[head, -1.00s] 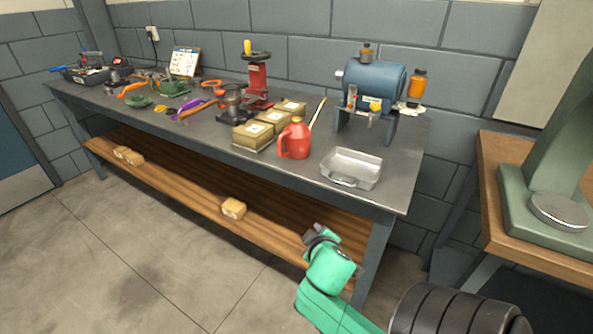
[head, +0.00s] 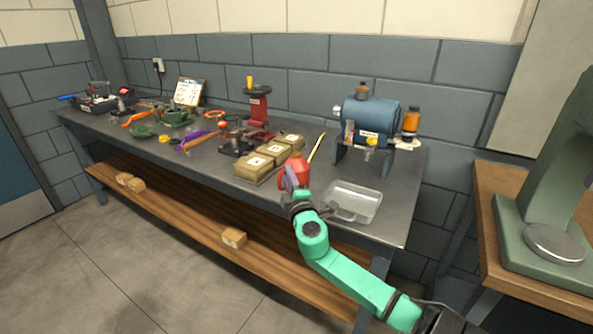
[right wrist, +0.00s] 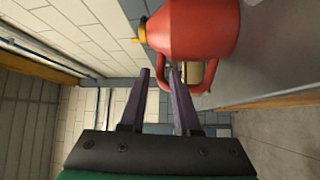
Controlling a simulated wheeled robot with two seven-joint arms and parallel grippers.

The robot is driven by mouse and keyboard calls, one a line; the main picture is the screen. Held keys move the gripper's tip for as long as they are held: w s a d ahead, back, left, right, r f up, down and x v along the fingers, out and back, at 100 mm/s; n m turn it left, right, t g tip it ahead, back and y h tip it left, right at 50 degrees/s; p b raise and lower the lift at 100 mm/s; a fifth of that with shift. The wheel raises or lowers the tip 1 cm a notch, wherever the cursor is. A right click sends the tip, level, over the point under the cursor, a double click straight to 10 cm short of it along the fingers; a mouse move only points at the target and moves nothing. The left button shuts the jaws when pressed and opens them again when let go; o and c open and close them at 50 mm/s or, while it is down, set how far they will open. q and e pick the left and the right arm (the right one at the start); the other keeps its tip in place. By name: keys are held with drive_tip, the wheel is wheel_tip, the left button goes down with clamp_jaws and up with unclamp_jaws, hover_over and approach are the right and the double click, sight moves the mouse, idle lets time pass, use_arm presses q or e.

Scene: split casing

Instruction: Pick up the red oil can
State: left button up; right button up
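The red oil can (head: 297,171) stands upright on the grey workbench (head: 393,207), near its front edge and left of a metal tray. My right gripper (head: 290,181) is in front of the can and hides part of it. In the right wrist view the oil can (right wrist: 205,40) fills the upper right, with its looped handle towards me. The two dark fingers of my right gripper (right wrist: 158,75) are apart. The near part of the handle shows in the gap between the fingertips; I cannot tell whether they touch it. My left gripper is not in view.
A shallow metal tray (head: 354,201) lies just right of the can. Tan boxes (head: 262,160) stand behind it to the left. A blue bench grinder (head: 369,121) stands at the back right. A thin yellow stick (head: 316,148) is close behind the can.

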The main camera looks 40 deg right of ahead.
drive_tip(key=x, duration=0.2)
drive_tip(key=shift+w+d+f, duration=0.1)
drive_tip(key=shift+w, duration=0.15)
drive_tip(key=shift+s, duration=0.1)
clamp_jaws()
